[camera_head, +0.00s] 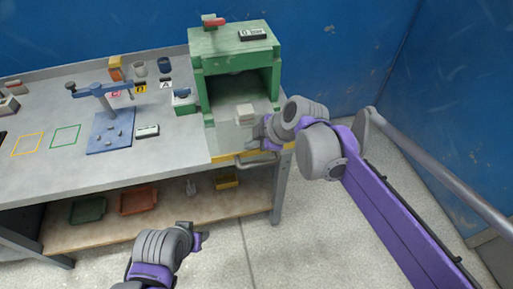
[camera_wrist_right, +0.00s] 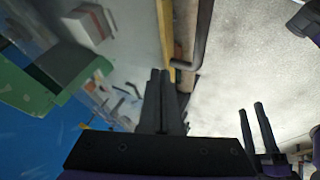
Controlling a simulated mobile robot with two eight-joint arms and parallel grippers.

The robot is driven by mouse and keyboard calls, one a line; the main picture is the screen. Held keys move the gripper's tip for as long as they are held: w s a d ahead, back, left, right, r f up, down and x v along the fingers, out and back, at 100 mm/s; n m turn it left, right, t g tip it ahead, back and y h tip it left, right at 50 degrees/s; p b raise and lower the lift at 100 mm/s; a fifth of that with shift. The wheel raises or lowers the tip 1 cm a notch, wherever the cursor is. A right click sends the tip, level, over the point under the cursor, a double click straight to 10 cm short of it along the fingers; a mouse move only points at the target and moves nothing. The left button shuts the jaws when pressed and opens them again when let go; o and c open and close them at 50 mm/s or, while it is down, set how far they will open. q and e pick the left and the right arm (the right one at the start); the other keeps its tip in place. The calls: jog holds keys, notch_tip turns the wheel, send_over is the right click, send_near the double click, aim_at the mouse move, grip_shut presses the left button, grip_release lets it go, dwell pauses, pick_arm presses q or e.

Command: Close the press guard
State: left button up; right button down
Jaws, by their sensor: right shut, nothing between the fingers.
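The green press (camera_head: 237,45) stands at the table's right end, its front opening dark and uncovered. A flat grey plate with a yellow front edge (camera_head: 232,158) lies before the opening and carries a grey bar handle (camera_head: 258,162); it looks like the guard folded down, but I cannot be sure. My right gripper (camera_head: 262,132) is above that plate's right side. In the right wrist view its black fingers (camera_wrist_right: 160,75) are together and empty, beside the yellow edge and the dark handle (camera_wrist_right: 200,40). My left gripper (camera_head: 199,240) hangs low before the table; its fingers (camera_wrist_right: 252,108) look parted.
A pale block (camera_head: 244,113) sits before the press opening. A blue fixture (camera_head: 110,132) and small boxes stand further left on the table. Bins (camera_head: 139,201) lie on the lower shelf. Blue walls stand behind and right; floor is clear in front.

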jog(key=shift+w+a, duration=0.1)
jog(key=shift+w, duration=0.25)
